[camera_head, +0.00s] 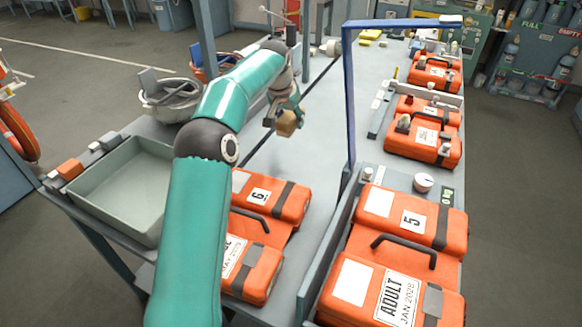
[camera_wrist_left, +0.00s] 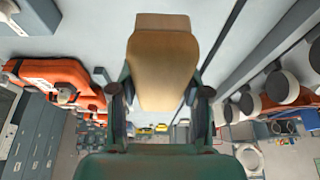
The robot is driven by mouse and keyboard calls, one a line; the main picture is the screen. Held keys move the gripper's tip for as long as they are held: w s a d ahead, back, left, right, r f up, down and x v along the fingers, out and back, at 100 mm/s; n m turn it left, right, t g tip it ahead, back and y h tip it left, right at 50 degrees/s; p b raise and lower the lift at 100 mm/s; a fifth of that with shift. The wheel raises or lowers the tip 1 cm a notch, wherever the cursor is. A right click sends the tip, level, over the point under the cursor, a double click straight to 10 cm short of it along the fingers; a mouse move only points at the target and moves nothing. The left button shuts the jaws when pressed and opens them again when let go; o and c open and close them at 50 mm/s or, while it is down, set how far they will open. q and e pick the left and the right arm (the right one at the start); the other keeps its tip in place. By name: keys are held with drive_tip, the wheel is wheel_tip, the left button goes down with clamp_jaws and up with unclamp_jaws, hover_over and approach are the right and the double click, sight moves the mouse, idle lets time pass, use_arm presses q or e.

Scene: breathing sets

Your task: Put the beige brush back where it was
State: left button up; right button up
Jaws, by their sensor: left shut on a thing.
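The beige brush (camera_head: 287,124) is in my left gripper (camera_head: 282,108), held above the grey table (camera_head: 300,165) in the head view. In the left wrist view the brush (camera_wrist_left: 163,65) fills the middle, a tan block with a paler end, between the two dark fingers of the gripper (camera_wrist_left: 160,100). The gripper is shut on it. My left arm hides part of the table and of the things beside it. My right gripper is in neither view.
Orange cases (camera_head: 275,200) stand at the near side, with another numbered 5 (camera_head: 415,218) at right. A blue frame (camera_head: 350,100) rises beside the brush. An empty grey-green tray (camera_head: 115,190) is at left, and a bowl of tools (camera_head: 168,100) lies behind it. The table between has clear room.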

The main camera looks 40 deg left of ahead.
use_arm(q)
hover_over(292, 168)
drive_tip(key=s, duration=0.1)
drive_tip(key=f, duration=1.2)
drive_tip(key=shift+d+f, duration=0.15)
drive_tip(key=shift+d, duration=0.05)
wheel_tip(292, 168, down, 4)
drive_tip(key=shift+f+p, duration=0.15)
drive_tip(key=shift+p, duration=0.3)
drive_tip(key=shift+s, duration=0.1)
drive_tip(key=shift+f, duration=0.2)
drive_tip(key=o, duration=1.2)
drive_tip(key=shift+r, duration=0.1)
drive_tip(key=shift+r, duration=0.1)
drive_tip(key=b+v, duration=0.2)
drive_tip(key=v, duration=1)
